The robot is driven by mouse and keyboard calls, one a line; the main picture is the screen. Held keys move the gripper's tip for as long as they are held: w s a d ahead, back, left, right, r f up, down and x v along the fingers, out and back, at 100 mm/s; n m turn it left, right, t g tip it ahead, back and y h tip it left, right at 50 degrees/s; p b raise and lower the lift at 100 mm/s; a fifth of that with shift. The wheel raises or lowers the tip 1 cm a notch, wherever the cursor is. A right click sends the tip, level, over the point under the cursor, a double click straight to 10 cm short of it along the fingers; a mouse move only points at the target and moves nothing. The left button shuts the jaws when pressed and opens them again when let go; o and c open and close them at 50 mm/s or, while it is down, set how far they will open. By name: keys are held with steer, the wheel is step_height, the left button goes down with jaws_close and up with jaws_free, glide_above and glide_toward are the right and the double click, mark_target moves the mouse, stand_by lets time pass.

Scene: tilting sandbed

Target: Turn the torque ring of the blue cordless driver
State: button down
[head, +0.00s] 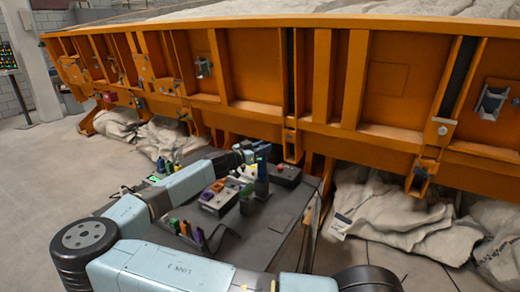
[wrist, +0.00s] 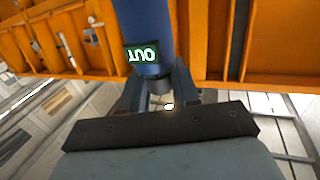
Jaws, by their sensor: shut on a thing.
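The blue cordless driver (head: 262,178) stands upright on the dark worktop in the head view. In the wrist view its blue cylindrical body (wrist: 146,25) fills the top middle, with a lit label (wrist: 141,54) reading OUT upside down. The dark torque ring (wrist: 159,85) shows at the end of that body. My gripper (wrist: 158,92) is shut on this ring, one finger on each side. In the head view my gripper (head: 249,154) reaches the upper part of the driver from the left. The contact faces of the fingers are hidden.
The dark worktop (head: 268,222) carries several small items, including a grey box with coloured tops (head: 218,197) and a dark box (head: 287,174) just right of the driver. The orange sandbed frame (head: 270,75) rises close behind. Pale sacks (head: 405,215) lie beneath it.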

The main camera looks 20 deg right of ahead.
steer(key=n+t+y, duration=0.6)
steer(key=t, duration=0.1)
steer(key=shift+y, duration=0.3)
steer(key=shift+n+t+y, duration=0.3)
steer(key=shift+n+t, duration=0.1)
steer(key=shift+d+r+n+t+y, duration=0.1)
steer(key=shift+n+t+y, duration=0.5)
steer(key=shift+n+y, duration=1.4)
steer(key=shift+d+n+t+y, duration=0.1)
steer(key=shift+n+t+y, duration=0.8)
steer(key=shift+y, duration=1.9)
steer(key=shift+n+g+y, duration=0.4)
steer(key=shift+n+y, duration=0.4)
steer(key=shift+n+g+y, duration=0.4)
steer(key=shift+n+y, duration=0.9)
steer(key=shift+y, duration=0.7)
steer(key=n+g+y, duration=0.3)
steer(key=y, duration=0.2)
steer(key=shift+n, duration=0.4)
steer(key=n+g+y, duration=0.2)
steer(key=g, duration=0.1)
steer(key=n+g+y, duration=0.3)
steer(key=shift+a+g, duration=0.15)
steer(key=shift+g, duration=0.15)
steer(key=shift+n+g, duration=0.3)
steer(key=shift+n, duration=0.1)
